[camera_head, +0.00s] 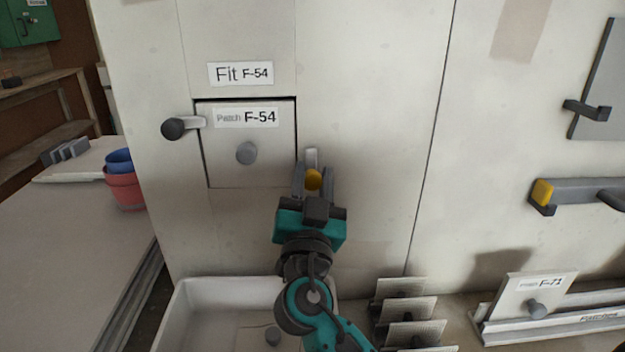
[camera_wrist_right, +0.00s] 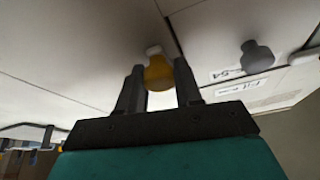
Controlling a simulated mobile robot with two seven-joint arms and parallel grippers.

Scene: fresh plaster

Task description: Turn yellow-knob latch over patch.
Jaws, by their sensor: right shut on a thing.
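The white patch (camera_head: 222,168) labelled F-54 sits in the wall opening, with a grey round knob (camera_head: 246,153) at its middle. The yellow knob (camera_head: 313,180) of the right-hand latch is between the fingers of my right gripper (camera_head: 313,176), which is shut on it. This latch's pale bar (camera_head: 311,157) points up, just right of the patch's right edge. The yellow knob also shows between the fingers in the right wrist view (camera_wrist_right: 158,73). The left latch (camera_head: 173,129) has a dark knob, and its pale bar points right, across the patch's left edge. My left gripper is not in view.
A white tub (camera_head: 185,312) stands below the patch. Several upright plates (camera_head: 402,310) in a rack and a panel labelled F-71 (camera_head: 508,300) are at the lower right. A grey holder with a yellow end (camera_head: 575,190) is on the right wall.

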